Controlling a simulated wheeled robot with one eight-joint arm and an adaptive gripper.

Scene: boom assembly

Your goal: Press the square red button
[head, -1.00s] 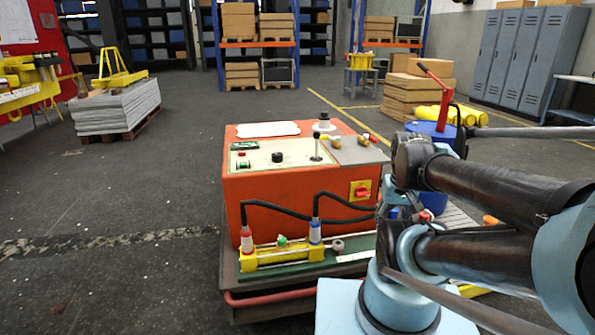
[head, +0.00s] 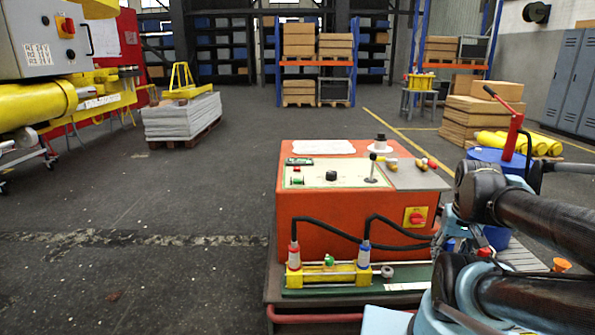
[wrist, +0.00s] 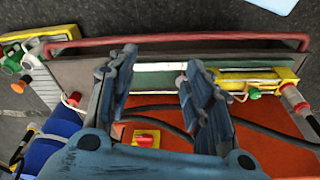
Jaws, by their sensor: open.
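An orange machine (head: 345,215) has a pale control panel (head: 335,176) on top. A very small red button (head: 296,170) shows at the panel's left, beside a green one; I cannot clearly tell its shape. A red rotary switch on a yellow plate (head: 416,217) is on the machine's front face; it also shows in the wrist view (wrist: 147,138). My gripper (wrist: 160,62) is open and empty, pointing down over the machine's front edge. In the head view it is partly hidden by my arm, at the machine's front right. The wrist view does not show the small red button.
A yellow cylinder assembly (head: 330,275) with black hoses sits in front of the machine. A blue drum (head: 490,155) with a red pump is at its right. A grey control box (head: 45,35) is at upper left. The floor to the left is clear.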

